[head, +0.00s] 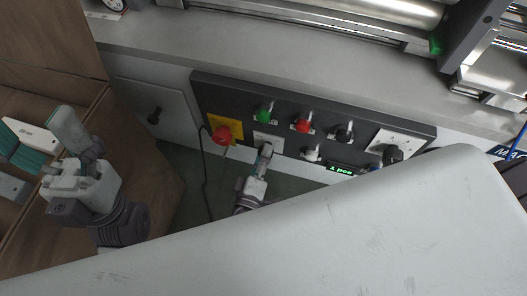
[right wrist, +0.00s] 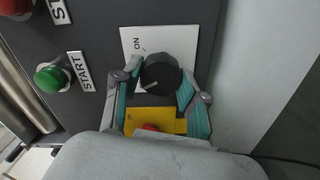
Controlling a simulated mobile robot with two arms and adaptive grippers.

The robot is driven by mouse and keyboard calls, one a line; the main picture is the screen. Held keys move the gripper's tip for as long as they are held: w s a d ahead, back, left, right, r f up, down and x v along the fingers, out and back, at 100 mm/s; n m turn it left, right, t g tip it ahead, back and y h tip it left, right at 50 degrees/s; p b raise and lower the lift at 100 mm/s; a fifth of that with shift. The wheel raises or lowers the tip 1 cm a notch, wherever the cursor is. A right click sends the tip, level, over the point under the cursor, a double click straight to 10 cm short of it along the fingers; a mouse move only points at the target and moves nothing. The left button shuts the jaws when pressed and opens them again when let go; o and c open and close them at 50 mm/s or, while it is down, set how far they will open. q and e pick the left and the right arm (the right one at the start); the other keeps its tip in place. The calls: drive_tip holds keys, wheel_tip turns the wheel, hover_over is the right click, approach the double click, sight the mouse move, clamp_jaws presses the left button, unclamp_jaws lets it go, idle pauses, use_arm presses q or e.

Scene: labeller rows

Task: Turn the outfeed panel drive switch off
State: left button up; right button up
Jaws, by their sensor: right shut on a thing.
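The drive switch is a black round knob (right wrist: 161,73) on a white plate (right wrist: 128,42) with the word ON. Its pale pointer line is toward the lower left in the right wrist view; the plate's other lettering is hidden. My right gripper (right wrist: 158,95) is shut on the knob, a finger on each side. In the head view this gripper (head: 265,151) reaches up to the outfeed panel (head: 330,118) and covers most of the knob. My left gripper (head: 70,135) is at the left, away from the panel, and its finger gap is unclear.
A red mushroom button (head: 222,135) on a yellow plate sits beside the switch. A green button (head: 264,115), a red button (head: 303,125) and a black knob (head: 344,134) sit nearby. Steel rollers (head: 390,14) run above.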

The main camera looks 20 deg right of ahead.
drive_tip(key=shift+n+p, duration=0.75)
drive_tip(key=shift+n, duration=1.05)
drive_tip(key=o, duration=1.1)
drive_tip(key=shift+o, duration=0.2)
drive_tip(key=v, duration=1.2)
